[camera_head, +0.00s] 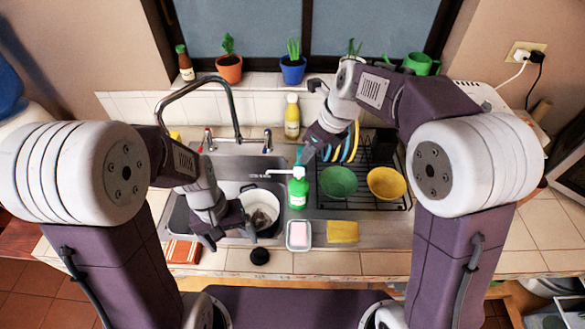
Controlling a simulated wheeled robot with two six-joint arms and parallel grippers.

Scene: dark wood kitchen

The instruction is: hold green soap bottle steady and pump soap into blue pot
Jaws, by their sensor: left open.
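The green soap bottle (298,192) stands upright on the front strip of the sink, its white pump spout pointing left. A round pot (247,198) with a pale rim sits in the sink basin left of the bottle; it looks white, with something dark inside. A blue plant pot (292,72) stands on the windowsill. My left gripper (228,238) is open and low at the pot's front left side, apart from the bottle. My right gripper (308,154) is just above and behind the bottle's pump; its fingers are too small and overlapped to judge.
A soap dish with pink soap (299,234) and a yellow sponge (342,231) lie in front of the bottle. A dish rack (330,202) with green and yellow bowls stands right. A faucet (236,112) arches over the sink. A yellow bottle (292,117) stands behind.

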